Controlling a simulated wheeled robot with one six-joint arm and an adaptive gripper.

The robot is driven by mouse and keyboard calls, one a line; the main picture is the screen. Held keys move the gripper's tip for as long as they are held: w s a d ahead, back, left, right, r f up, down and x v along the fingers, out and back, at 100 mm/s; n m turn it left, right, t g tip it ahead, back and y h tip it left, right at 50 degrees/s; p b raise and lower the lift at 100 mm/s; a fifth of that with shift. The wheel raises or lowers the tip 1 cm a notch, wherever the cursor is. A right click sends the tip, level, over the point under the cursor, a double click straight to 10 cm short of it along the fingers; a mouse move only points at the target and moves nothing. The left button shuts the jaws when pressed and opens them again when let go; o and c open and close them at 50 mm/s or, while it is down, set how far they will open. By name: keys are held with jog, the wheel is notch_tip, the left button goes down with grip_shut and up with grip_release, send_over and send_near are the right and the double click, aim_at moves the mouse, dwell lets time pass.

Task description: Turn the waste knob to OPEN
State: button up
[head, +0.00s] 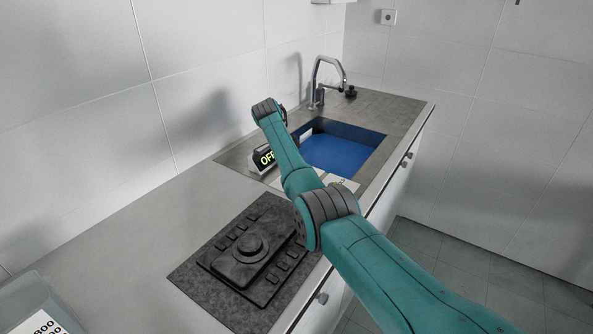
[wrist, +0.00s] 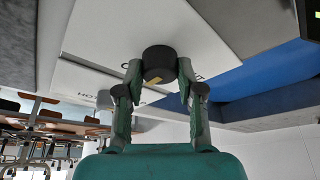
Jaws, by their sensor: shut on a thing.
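In the wrist view, a dark round knob (wrist: 159,62) with a small yellow mark stands on a pale panel (wrist: 110,30). My gripper (wrist: 160,82) has one finger on each side of it and is shut on it. I cannot read a label for this knob, so whether it is the waste knob and which way it is set are unclear. In the head view, my arm hides most of my gripper and the held knob.
A blue sink basin (head: 345,152) lies right of my forearm, with a curved tap (head: 316,80) behind it. A lit display (head: 267,158) reads "OFF", partly covered. A grey tub (head: 30,300) stands at the lower left.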

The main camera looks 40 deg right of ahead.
jog(key=o, duration=1.1)
jog(key=shift+o, duration=0.2)
jog(key=v, duration=1.2)
